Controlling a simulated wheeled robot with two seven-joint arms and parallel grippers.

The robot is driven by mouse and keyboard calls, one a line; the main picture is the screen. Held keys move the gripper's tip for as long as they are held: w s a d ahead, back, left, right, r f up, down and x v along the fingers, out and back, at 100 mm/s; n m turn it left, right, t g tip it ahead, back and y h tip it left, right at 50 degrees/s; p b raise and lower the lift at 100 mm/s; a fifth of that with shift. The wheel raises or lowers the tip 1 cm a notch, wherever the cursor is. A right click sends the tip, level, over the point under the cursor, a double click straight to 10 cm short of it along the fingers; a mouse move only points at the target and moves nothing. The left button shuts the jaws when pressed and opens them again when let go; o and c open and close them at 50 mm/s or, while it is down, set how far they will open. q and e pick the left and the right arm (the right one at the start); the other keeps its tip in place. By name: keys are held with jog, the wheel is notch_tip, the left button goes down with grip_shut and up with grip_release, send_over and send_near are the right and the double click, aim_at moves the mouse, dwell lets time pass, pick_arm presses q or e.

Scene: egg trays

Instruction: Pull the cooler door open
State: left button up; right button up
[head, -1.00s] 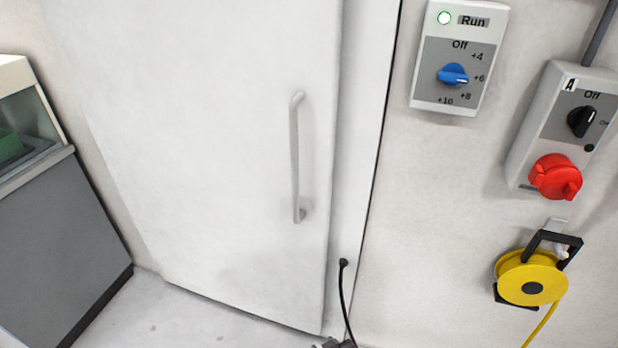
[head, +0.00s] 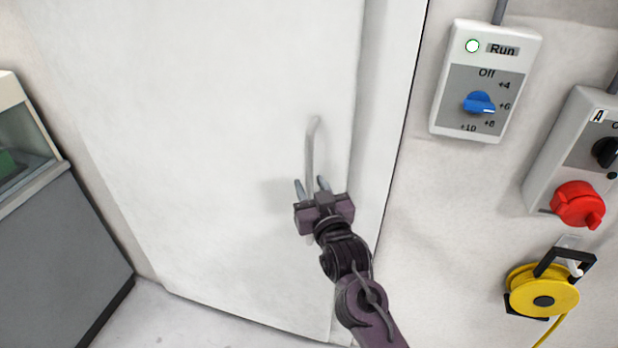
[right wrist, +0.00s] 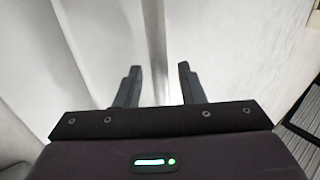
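The white cooler door (head: 200,120) fills the middle of the head view and looks shut against its frame (head: 388,130). Its upright grey bar handle (head: 311,145) is near the door's right edge; my gripper hides the handle's lower part. My right gripper (head: 311,184) is at the handle, with its two fingers apart, one on each side of the bar. In the right wrist view the gripper (right wrist: 159,70) is open, with the pale handle bar (right wrist: 155,35) between the fingers and a gap visible. My left gripper is not in view.
On the wall to the right are a control box with a blue knob (head: 479,103), a box with a red switch (head: 578,204) and a yellow cable reel (head: 542,291). A grey cabinet (head: 65,260) stands to the left of the door. Some floor shows below the door.

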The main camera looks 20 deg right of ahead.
jog(key=shift+w, duration=0.8)
grip_shut()
